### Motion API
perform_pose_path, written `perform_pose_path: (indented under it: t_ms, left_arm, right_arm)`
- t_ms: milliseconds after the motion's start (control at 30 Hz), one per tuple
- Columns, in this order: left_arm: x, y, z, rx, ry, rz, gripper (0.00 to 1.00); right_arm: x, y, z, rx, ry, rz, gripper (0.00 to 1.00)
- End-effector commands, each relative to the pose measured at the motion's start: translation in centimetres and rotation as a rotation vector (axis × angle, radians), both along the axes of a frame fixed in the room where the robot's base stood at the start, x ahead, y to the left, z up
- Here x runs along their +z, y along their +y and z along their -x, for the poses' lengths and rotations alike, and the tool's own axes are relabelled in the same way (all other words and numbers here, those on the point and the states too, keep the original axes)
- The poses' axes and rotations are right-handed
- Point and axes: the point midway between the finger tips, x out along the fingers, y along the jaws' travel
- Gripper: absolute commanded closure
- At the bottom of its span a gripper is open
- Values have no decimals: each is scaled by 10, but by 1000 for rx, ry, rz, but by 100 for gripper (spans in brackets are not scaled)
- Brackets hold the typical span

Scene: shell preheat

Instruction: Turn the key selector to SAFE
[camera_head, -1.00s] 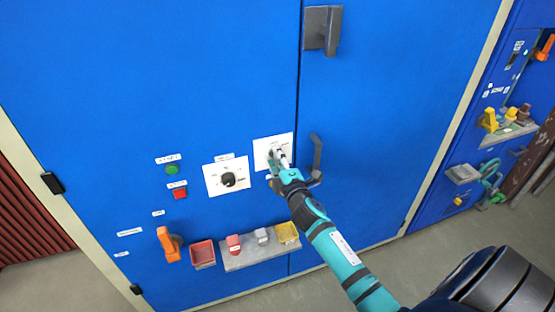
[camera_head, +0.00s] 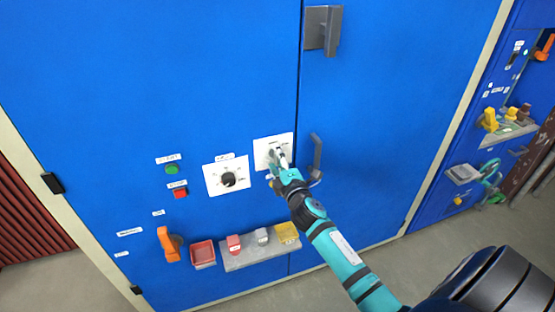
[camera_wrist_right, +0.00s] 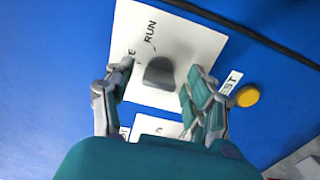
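The key selector's white plate (camera_head: 262,146) is on the blue cabinet front, left of the door handle. In the right wrist view, the plate (camera_wrist_right: 190,45) shows the word RUN and another label partly hidden, its last letter E. A dark grey knob (camera_wrist_right: 159,72) stands out from it. My right gripper (camera_head: 279,157) is at the plate and covers the knob in the head view. In the wrist view, the right gripper (camera_wrist_right: 158,82) is open, one finger on each side of the knob, with visible gaps. My left gripper is not in view.
A dial plate (camera_head: 226,166) with a black knob is left of the selector. Green (camera_head: 172,170) and red (camera_head: 180,193) buttons are further left. A yellow button (camera_wrist_right: 247,95) is beside the right finger. A door handle (camera_head: 316,155) is close right. A shelf (camera_head: 258,254) with trays is below.

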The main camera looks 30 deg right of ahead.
Motion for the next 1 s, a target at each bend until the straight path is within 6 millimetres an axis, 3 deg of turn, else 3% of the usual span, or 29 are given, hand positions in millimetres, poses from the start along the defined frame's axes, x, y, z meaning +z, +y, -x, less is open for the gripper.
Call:
perform_pose_path:
  t_ms: [267,700,1000]
  left_arm:
    - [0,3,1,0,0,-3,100]
    - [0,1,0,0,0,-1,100]
    - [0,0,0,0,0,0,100]
  right_arm:
    - [-1,2,7,0,1,-1,44]
    - [-1,22,90,0,2,-3,44]
    - [0,28,116,0,0,0,44]
